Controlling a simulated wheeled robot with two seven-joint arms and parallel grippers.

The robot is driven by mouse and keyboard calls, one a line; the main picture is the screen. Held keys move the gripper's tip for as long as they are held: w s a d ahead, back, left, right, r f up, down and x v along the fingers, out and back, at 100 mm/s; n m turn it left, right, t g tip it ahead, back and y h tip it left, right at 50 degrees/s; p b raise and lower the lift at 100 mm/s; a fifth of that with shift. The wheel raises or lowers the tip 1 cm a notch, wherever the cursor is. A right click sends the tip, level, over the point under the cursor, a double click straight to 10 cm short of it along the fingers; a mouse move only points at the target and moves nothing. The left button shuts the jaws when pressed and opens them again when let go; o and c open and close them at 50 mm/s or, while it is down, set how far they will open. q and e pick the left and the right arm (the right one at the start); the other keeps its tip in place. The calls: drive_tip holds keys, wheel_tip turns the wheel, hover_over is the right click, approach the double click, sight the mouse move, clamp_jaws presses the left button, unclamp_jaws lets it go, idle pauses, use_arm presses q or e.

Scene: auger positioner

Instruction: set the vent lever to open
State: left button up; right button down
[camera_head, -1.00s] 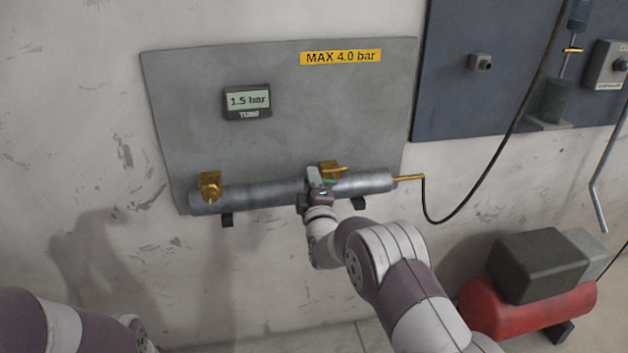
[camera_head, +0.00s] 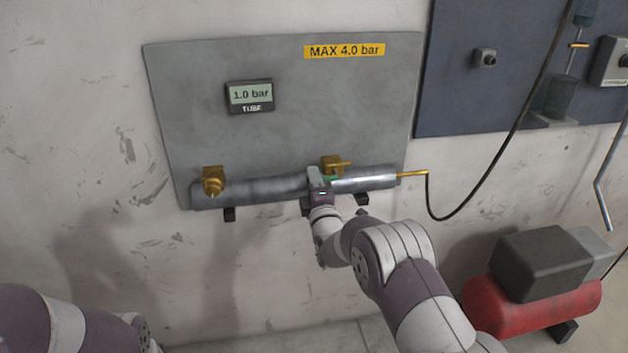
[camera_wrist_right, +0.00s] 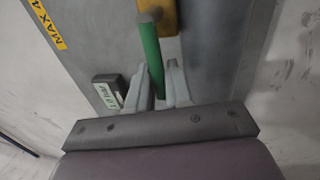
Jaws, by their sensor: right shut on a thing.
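The vent lever is a green handle (camera_wrist_right: 151,50) at a brass valve block (camera_head: 332,165), which stands on the right half of a grey tube (camera_head: 262,192). My right gripper (camera_wrist_right: 158,74) has its two pale fingers on either side of the green lever and is shut on it. In the head view my right gripper (camera_head: 318,180) is in front of the tube, just below the brass block, and hides most of the lever. A gauge (camera_head: 250,96) on the grey panel (camera_head: 290,120) reads 1.0 bar. My left gripper is out of view.
A brass fitting (camera_head: 213,180) sits on the tube's left end. A black hose (camera_head: 478,205) hangs from the brass nozzle at the right end. A yellow label (camera_head: 345,51) reads MAX 4.0 bar. A red compressor (camera_head: 530,305) stands at lower right.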

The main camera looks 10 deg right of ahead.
drive_tip(key=c, duration=1.2)
unclamp_jaws()
drive_tip(key=shift+s, duration=0.1)
drive_tip(key=s+f, duration=0.1)
drive_tip(key=s, duration=0.3)
drive_tip(key=s+p, duration=0.1)
drive_tip(key=s, duration=0.3)
drive_tip(key=s+f, duration=0.1)
drive_tip(key=s, duration=0.3)
drive_tip(key=shift+s+d+f, duration=0.15)
drive_tip(key=shift+d+f, duration=0.1)
drive_tip(key=shift+f, duration=0.05)
